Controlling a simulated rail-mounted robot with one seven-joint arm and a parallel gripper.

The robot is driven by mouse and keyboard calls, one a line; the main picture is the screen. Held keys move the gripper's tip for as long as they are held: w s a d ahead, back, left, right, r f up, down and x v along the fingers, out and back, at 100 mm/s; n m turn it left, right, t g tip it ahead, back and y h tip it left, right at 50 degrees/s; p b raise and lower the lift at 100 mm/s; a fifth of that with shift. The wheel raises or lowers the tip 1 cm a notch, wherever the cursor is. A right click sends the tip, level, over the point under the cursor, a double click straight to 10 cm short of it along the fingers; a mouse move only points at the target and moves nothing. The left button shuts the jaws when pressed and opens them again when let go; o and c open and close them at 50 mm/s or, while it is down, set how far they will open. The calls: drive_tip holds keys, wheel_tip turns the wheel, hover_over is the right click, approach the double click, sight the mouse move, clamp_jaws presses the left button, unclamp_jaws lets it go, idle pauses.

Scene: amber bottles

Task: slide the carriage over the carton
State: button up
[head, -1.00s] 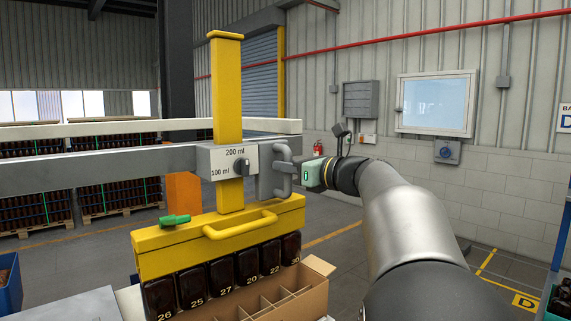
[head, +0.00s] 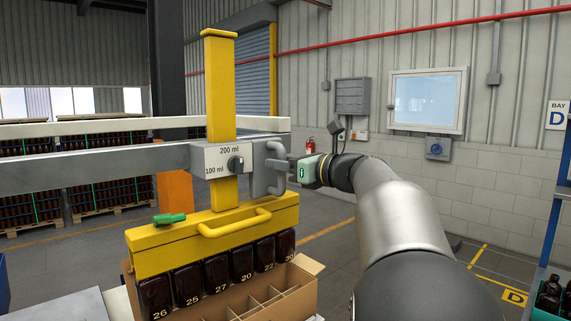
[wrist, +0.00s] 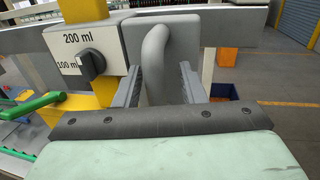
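The carriage is a grey block (head: 222,160) with a 100/200 ml dial on a yellow post (head: 219,85). It rides a grey rail (head: 90,168). Below it a yellow head (head: 215,236) carries a row of several dark bottles (head: 215,274). The bottles hang in front of part of the open, divided carton (head: 285,312), hiding some of it; their exact alignment with its cells is unclear. My gripper (head: 288,168) is at the grey loop handle (head: 266,178) on the carriage's right. In the wrist view its fingers (wrist: 160,82) close around the handle's upright bar (wrist: 156,55).
A green lever (head: 170,218) and a yellow bar handle (head: 235,223) are on the head. A white beam (head: 100,127) runs behind the rail. Pallets of bottles (head: 112,182) stand at the back left. Open floor (head: 330,225) lies behind to the right.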

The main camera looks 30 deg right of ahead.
drive_tip(key=b+v, duration=0.3)
drive_tip(key=v, duration=1.4)
drive_tip(key=shift+s+b, duration=0.25)
drive_tip(key=shift+b, duration=0.15)
drive_tip(key=a+f+n+g, duration=0.65)
drive_tip(key=a+f, duration=0.45)
drive_tip(key=f, duration=0.3)
drive_tip(key=a+f+n+g, duration=0.5)
drive_tip(key=a+f+n, duration=0.3)
drive_tip(key=a+f, duration=0.4)
drive_tip(key=s+a+f+n+g+h, duration=0.2)
drive_tip(key=s+f+n+h, duration=0.1)
drive_tip(key=s+f+n, duration=0.4)
drive_tip(key=s+a+f+n+g+h, duration=0.2)
drive_tip(key=s+f+n+h, duration=0.2)
drive_tip(key=s+f+n, duration=0.3)
wheel_tip(320, 180, down, 3)
drive_tip(key=n, duration=0.3)
drive_tip(key=shift+s+a+f, duration=0.15)
drive_tip(key=shift+f, duration=0.1)
